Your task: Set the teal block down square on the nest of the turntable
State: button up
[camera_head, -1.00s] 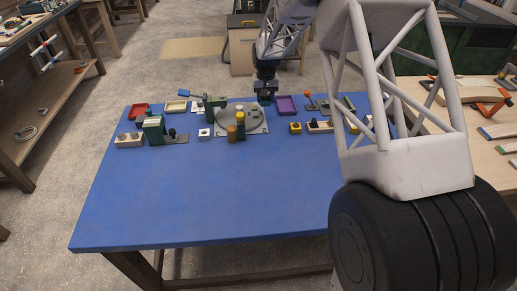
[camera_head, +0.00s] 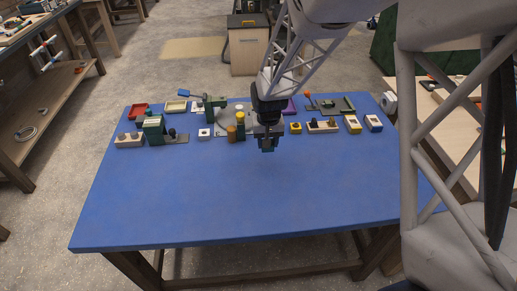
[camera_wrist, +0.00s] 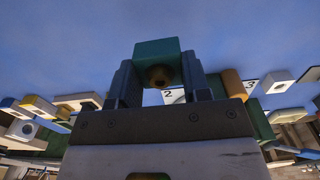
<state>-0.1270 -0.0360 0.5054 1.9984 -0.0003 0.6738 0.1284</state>
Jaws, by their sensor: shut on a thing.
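The teal block (camera_wrist: 156,48) is held between the fingers of my gripper (camera_wrist: 159,72) in the wrist view, sticking out past the fingertips. In the head view my gripper (camera_head: 267,143) hangs over the blue table, in front and to the right of the grey turntable (camera_head: 224,120), with the block small and dark at its tip (camera_head: 267,150). My arm covers the turntable's right part. A brown cylinder (camera_head: 231,133) and a yellow-topped green post (camera_head: 240,121) stand at its front. I cannot make out the nest.
A green fixture (camera_head: 153,128) and a pale block with knobs (camera_head: 130,140) stand at left. A small white block (camera_head: 204,134) sits left of the turntable. A yellow block (camera_head: 295,127) and several others stand at right. The front of the blue table (camera_head: 200,200) is clear.

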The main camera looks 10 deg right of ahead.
jog(key=s, duration=0.5)
jog(key=s+f, duration=0.1)
jog(key=s, duration=0.3)
jog(key=s+f, duration=0.1)
jog(key=s, duration=0.4)
jog(key=shift+s+d, duration=0.1)
jog(key=shift+s, duration=0.2)
jog(key=shift+w, duration=0.1)
send_over(260, 160)
jog(key=shift+f, duration=0.7)
jog(key=shift+f, duration=0.1)
jog(key=shift+f, duration=1.65)
jog(key=shift+f, duration=0.15)
